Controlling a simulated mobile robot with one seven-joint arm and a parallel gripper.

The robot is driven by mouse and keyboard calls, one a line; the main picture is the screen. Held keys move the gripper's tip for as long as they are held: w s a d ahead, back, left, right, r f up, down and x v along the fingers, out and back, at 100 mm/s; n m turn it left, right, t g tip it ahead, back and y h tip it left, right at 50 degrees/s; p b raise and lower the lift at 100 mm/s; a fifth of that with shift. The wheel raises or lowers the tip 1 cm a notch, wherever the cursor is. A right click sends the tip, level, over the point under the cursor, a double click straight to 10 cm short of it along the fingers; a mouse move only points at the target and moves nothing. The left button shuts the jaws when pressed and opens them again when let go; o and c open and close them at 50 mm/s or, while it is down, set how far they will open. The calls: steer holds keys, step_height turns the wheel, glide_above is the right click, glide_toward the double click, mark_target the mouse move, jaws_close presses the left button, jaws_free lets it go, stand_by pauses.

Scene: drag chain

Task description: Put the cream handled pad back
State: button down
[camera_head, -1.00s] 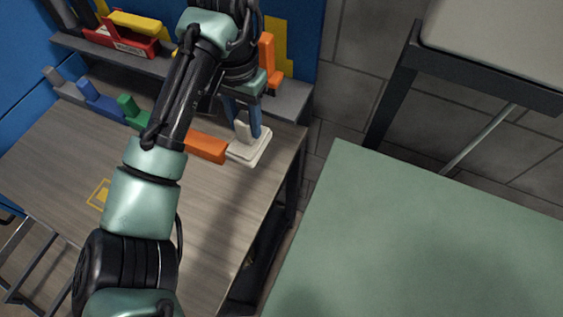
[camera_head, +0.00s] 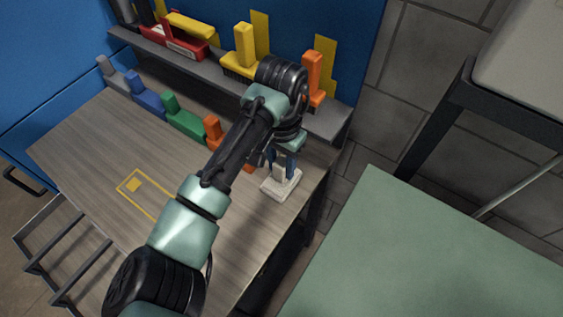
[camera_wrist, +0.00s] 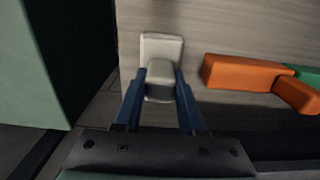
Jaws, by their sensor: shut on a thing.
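The cream handled pad (camera_head: 279,189) is at the far right end of the wooden worktable. My gripper (camera_head: 281,165) is above it with its blue fingers shut on the pad's upright handle. In the wrist view the pad's flat base (camera_wrist: 162,42) shows past the handle (camera_wrist: 160,74), which sits between the fingertips. I cannot tell whether the base touches the tabletop or is slightly above it.
Grey, blue, green (camera_head: 183,122) and orange (camera_wrist: 240,73) handled pads line the table's back. A shelf (camera_head: 225,83) behind holds a red carrier, a yellow brush-like piece (camera_head: 243,48) and an orange one (camera_head: 312,80). A green surface (camera_head: 430,250) stands right, across a gap. The table's middle is clear.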

steer(key=shift+f, duration=0.15)
steer(key=c, duration=0.5)
jaws_free()
step_height(320, 180, up, 12)
steer(key=shift+r+p, duration=0.2)
steer(key=shift+p, duration=0.25)
